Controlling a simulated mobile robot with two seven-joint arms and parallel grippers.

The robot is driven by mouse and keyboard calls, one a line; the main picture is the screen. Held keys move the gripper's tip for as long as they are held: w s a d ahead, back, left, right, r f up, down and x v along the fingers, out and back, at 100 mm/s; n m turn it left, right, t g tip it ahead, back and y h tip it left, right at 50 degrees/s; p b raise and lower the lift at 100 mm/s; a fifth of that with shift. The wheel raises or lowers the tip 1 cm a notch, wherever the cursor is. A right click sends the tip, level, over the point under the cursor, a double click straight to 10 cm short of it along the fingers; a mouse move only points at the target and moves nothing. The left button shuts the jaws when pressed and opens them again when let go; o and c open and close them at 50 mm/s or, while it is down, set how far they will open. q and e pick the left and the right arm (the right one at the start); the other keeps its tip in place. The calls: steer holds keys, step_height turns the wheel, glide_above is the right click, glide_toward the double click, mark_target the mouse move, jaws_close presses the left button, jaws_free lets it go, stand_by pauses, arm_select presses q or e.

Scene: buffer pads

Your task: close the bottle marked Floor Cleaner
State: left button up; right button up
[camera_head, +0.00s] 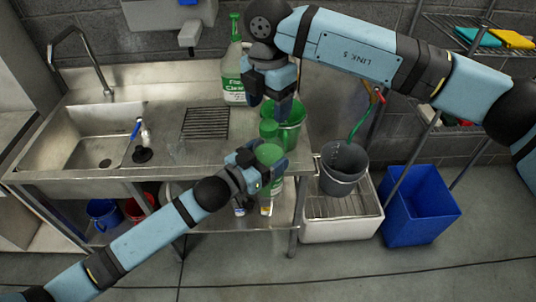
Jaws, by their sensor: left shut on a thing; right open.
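A white-and-green bottle (234,84) stands upright on the steel counter behind my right gripper. Its label seems to read Floor Cleaner, and its narrow top is green. My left gripper (266,165) is shut at the counter's front edge on a green-topped container (269,154), largely hidden by the fingers. A white-and-green part (277,186) shows below them. A small green cylinder (268,129) is just above the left gripper; its support is unclear.
The counter (185,150) has a sink (85,135) at left and a drain grate (205,123). A grey bucket (343,167) rests over a white basin (342,225); a blue bin (420,205) stands to the right.

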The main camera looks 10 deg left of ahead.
mark_target(269, 124)
steer(key=n, duration=0.3)
steer(key=r+n, duration=0.1)
steer(key=n, duration=0.2)
steer(key=shift+n, duration=0.3)
steer(key=n, duration=0.6)
steer(key=shift+r, duration=0.3)
steer(key=n, duration=0.6)
steer(key=shift+r+n, duration=0.35)
steer(key=shift+n, duration=0.05)
steer(key=n, duration=0.3)
steer(key=shift+r+n, duration=0.2)
steer(key=shift+n, duration=0.1)
steer(key=n, duration=0.4)
steer(key=shift+r, duration=0.2)
steer(key=shift+f, duration=4.05)
steer(key=c, duration=0.9)
steer(key=shift+c, duration=0.2)
